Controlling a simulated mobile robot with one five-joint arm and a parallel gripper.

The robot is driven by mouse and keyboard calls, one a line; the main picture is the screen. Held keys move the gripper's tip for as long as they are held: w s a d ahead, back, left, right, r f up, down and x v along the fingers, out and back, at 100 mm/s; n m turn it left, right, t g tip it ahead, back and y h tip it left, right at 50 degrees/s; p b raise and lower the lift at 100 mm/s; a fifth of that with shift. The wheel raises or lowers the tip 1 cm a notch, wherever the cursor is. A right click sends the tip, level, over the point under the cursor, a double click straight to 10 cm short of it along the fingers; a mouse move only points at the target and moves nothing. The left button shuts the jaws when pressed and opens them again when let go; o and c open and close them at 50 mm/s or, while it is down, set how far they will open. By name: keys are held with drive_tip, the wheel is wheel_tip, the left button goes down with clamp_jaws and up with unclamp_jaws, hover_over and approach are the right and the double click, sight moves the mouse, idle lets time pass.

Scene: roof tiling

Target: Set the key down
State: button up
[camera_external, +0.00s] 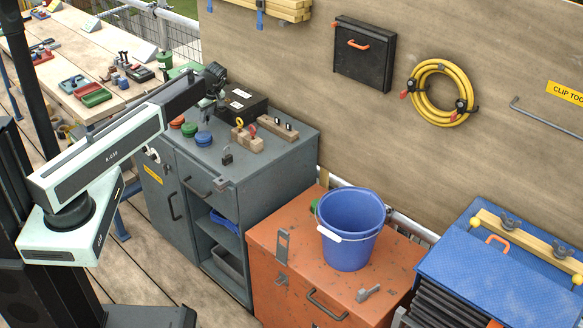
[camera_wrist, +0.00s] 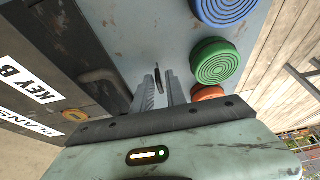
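My gripper (camera_wrist: 160,82) is low over the grey cabinet top, beside the black box, in the wrist view. Its two fingers stand a small gap apart. A thin dark piece (camera_wrist: 158,76), perhaps the key, shows edge-on between the fingertips; whether they grip it I cannot tell. In the external view my gripper (camera_external: 213,92) is at the back left of the cabinet top, next to the black box (camera_external: 244,102), and the key cannot be made out there. The black box carries the labels KEY B (camera_wrist: 27,79) and PLANS (camera_wrist: 30,122).
Green (camera_wrist: 215,60), blue (camera_wrist: 225,8) and red (camera_wrist: 208,93) round caps sit close beside my gripper. Wooden blocks (camera_external: 247,142) and a padlock (camera_external: 227,158) stand on the cabinet top (camera_external: 262,160). A blue bucket (camera_external: 350,235) stands on the orange cabinet.

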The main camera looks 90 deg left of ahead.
drive_tip(key=shift+r, duration=0.1)
clamp_jaws()
drive_tip(key=shift+r+p, duration=0.5)
wheel_tip(320, 180, up, 3)
drive_tip(key=p, duration=0.3)
drive_tip(key=shift+r, duration=0.2)
drive_tip(key=s+d, duration=0.2)
drive_tip(key=d, duration=0.2)
drive_tip(key=s+d, duration=0.3)
drive_tip(key=d, duration=0.2)
drive_tip(key=s+d+p, duration=0.1)
drive_tip(key=s+d, duration=0.1)
drive_tip(key=d, duration=0.3)
drive_tip(key=shift+s+d+r, duration=0.1)
drive_tip(key=shift+s+r, duration=0.15)
drive_tip(key=shift+r, duration=0.05)
